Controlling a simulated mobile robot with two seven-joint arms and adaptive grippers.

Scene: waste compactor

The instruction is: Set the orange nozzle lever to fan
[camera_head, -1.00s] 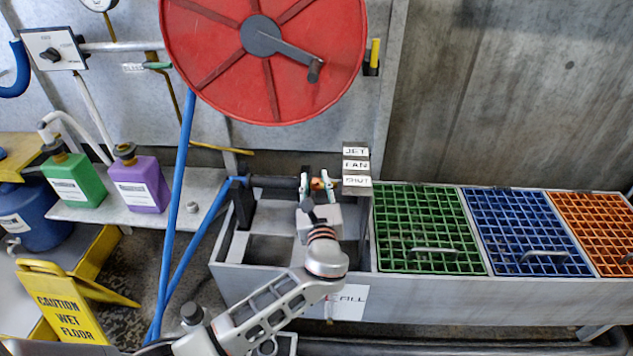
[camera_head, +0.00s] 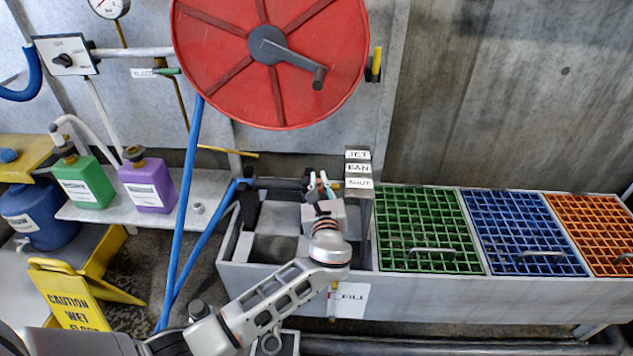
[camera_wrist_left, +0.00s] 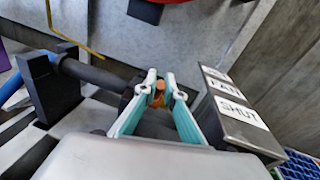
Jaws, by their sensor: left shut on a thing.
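The orange nozzle lever (camera_wrist_left: 159,92) shows between the fingertips of my left gripper (camera_wrist_left: 161,85) in the left wrist view. The gripper is shut on it. In the head view my left gripper (camera_head: 320,186) is at the right end of the dark nozzle (camera_head: 278,184), and the lever is mostly hidden by the fingers. The label post with JET, FAN and SHUT plates (camera_head: 358,168) stands just right of the gripper; its FAN plate (camera_wrist_left: 226,88) also shows in the left wrist view. The lever's exact setting cannot be told. My right gripper is not in view.
The red hose reel (camera_head: 225,75) hangs above the nozzle. The blue hose (camera_head: 205,243) runs to the nozzle from the left. Green (camera_head: 400,229), blue (camera_head: 505,220) and orange grates (camera_head: 590,215) lie to the right. A yellow wet-floor sign (camera_head: 72,300) stands lower left.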

